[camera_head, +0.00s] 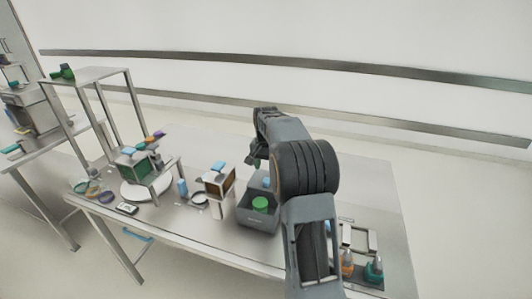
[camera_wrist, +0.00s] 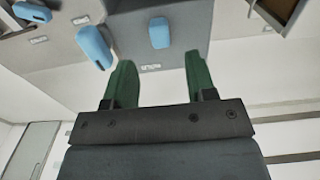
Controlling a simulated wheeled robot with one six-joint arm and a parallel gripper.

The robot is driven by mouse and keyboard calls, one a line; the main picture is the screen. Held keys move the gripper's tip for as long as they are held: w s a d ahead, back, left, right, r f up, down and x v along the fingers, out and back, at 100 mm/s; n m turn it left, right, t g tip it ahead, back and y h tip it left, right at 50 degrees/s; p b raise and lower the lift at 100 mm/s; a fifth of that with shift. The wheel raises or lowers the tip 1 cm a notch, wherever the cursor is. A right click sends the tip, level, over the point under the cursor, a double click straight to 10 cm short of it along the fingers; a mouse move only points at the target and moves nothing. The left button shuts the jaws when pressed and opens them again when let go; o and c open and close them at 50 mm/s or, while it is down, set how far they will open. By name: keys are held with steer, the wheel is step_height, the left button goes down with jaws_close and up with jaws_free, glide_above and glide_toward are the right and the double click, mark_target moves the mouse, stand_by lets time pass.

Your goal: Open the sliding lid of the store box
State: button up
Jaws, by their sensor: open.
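A grey box (camera_head: 257,221) stands on the table just below my gripper in the head view. A round green thing shows at its near side, and a blue handle (camera_head: 267,182) shows at its far side, partly behind my arm. In the wrist view a blue handle (camera_wrist: 159,33) stands on a grey surface above a small label, probably the same one. My gripper (camera_wrist: 159,62) is open and empty, its green fingers apart; the handle lies beyond the tips, roughly centred between them. In the head view my gripper (camera_head: 254,160) hangs above the box, partly hidden. I cannot tell how far the lid is open.
A brown-fronted box (camera_head: 217,183) with a blue handle stands close left of the grey box. More blue handles (camera_wrist: 95,47) show in the wrist view. A green-windowed box (camera_head: 137,162) stands farther left. Small bottles (camera_head: 374,270) stand at the table's right.

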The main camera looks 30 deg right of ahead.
mark_target(266, 180)
step_height(266, 180, up, 7)
steer(key=shift+f, duration=0.15)
stand_by(0.7)
steer(key=f, duration=0.1)
steer(key=f+n, duration=0.1)
steer(key=f, duration=0.1)
steer(key=shift+s+a+f+n, duration=0.15)
steer(key=shift+s+f+n, duration=0.15)
steer(key=shift+f+n, duration=0.1)
steer(key=s+a+n+t, duration=0.2)
steer(key=s+a+n, duration=0.1)
steer(key=s+a, duration=0.5)
steer(key=s+a+n+t, duration=0.2)
steer(key=s+a+n, duration=0.2)
steer(key=s+a, duration=0.4)
steer(key=s, duration=0.7)
steer(key=shift+s+a+f+n, duration=0.15)
steer(key=shift+s+a+n, duration=0.05)
steer(key=shift+n, duration=0.1)
steer(key=shift+d, duration=0.1)
